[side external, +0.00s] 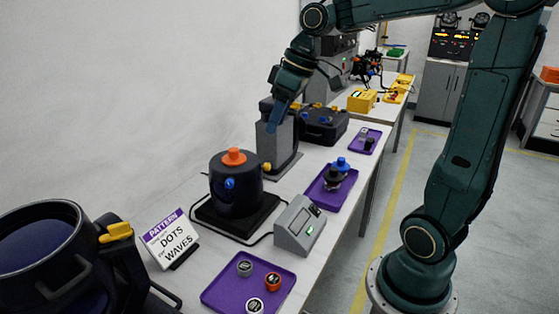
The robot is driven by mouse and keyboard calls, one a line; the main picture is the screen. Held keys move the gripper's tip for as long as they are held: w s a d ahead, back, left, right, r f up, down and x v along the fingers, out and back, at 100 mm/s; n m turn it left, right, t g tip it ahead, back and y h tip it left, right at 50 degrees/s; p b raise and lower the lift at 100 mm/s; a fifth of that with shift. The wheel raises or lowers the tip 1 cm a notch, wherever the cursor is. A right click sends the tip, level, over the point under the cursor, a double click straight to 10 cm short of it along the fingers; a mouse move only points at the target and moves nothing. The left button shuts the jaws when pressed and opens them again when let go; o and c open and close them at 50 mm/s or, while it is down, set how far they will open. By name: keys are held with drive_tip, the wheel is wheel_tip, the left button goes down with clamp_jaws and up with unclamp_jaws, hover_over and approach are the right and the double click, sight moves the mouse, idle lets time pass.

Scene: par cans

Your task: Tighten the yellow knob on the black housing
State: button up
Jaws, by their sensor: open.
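My gripper (277,122) points down, its dark blue-green fingers in front of a grey and black upright housing (284,146) at mid-table. The gap between the fingers is too small to make out, and I see nothing held. A black round housing (236,198) stands on a black base, with an orange knob (234,157) on top and a blue knob (229,184) on its side. A small yellow knob (267,167) shows at its right edge, apart from my gripper. A large black can (40,255) at the front left carries a yellow knob (116,232).
A purple tray (216,294) holds several round pieces. A grey box (299,226) and a second purple tray (319,199) with black and blue knobs stand along the right edge. A sign (169,239) stands by the can. A black case (324,128) lies behind my gripper.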

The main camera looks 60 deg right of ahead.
drive_tip(key=s+a, duration=0.4)
drive_tip(key=shift+s+r+m+h, duration=0.2)
drive_tip(key=shift+r+m+h, duration=0.05)
drive_tip(key=shift+m+h, duration=0.15)
idle(0.4)
drive_tip(key=n+y, duration=0.2)
drive_tip(key=n, duration=0.1)
hover_over(267, 167)
drive_tip(key=s+d, duration=0.5)
wheel_tip(267, 167, down, 7)
drive_tip(key=shift+w+a, duration=0.15)
drive_tip(key=x, duration=1.3)
drive_tip(key=shift+f, duration=0.4)
